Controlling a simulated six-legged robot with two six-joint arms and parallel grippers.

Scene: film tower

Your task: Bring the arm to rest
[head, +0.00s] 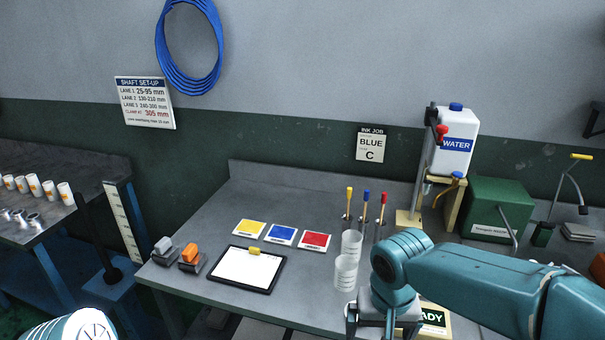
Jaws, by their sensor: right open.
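My right arm (480,280) is teal and comes in from the right over the front of the grey workbench (210,230). Its wrist bends down, and my right gripper (383,328) points downward at the bottom edge of the view. It is open, and I see nothing held in it. Two clear cups (346,270) stand just left of the gripper, close to it. A box with a partly hidden label ending in "ADY" (434,318) is just right of and behind the gripper. A rounded teal and white part of mine shows at the bottom left; my left gripper is not visible.
A clipboard (233,272), yellow, blue and red cards (282,235), and upright colored-handled tools (365,205) are on the bench. A water jug (455,140) and green box (497,208) stand at right. Bare bench lies behind the cards.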

